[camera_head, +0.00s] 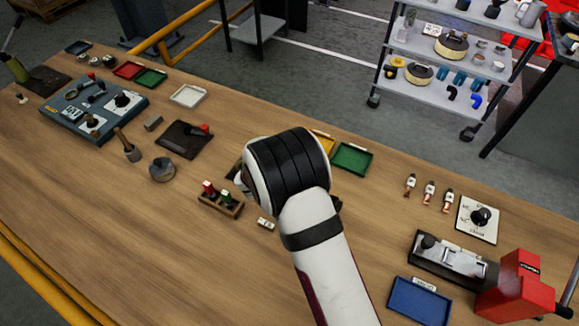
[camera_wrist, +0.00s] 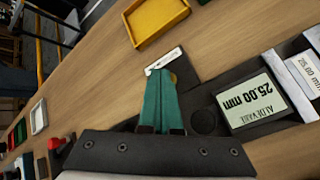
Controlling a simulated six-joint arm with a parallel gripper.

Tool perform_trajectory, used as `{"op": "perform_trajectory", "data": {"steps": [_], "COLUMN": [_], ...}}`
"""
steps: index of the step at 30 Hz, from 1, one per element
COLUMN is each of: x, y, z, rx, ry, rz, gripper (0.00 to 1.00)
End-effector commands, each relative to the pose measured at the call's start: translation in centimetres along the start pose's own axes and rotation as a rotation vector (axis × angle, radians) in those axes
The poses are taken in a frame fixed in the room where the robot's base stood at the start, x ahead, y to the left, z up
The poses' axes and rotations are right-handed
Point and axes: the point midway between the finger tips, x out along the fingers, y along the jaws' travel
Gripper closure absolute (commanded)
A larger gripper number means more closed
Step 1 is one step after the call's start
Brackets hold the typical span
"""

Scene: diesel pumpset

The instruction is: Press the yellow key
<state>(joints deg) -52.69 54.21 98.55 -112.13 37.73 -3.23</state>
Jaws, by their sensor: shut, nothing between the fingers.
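In the wrist view, my gripper (camera_wrist: 161,76) is shut and empty, its teal fingers side by side. A yellow key (camera_wrist: 174,79) shows as a small sliver beside the fingertips; the fingers hide most of it. I cannot tell whether the fingertips touch it. The key is on a dark device (camera_wrist: 184,70) with a display (camera_wrist: 248,102) reading 25.00 mm, upside down in this view. A round black key (camera_wrist: 203,122) lies to the right of the fingers. In the head view my arm hides the gripper and most of the device.
A yellow tray (camera_wrist: 156,18) lies beyond the device, beside a green tray (camera_head: 352,158). A small white label (camera_wrist: 164,61) is just past the fingertips. A wooden holder (camera_head: 221,206) with red and green items stands left of my arm. Bare tabletop lies in front.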

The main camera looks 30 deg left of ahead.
Motion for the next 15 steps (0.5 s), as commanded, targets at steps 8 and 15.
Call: {"op": "perform_trajectory", "data": {"steps": [8,15], "x": [0.08,-0.21], "y": [-0.07,0.17], "z": [-0.07,0.14], "rx": [-0.001,-0.001], "ry": [0.0,0.0], "rz": [0.0,0.001], "gripper": [1.0,1.0]}}
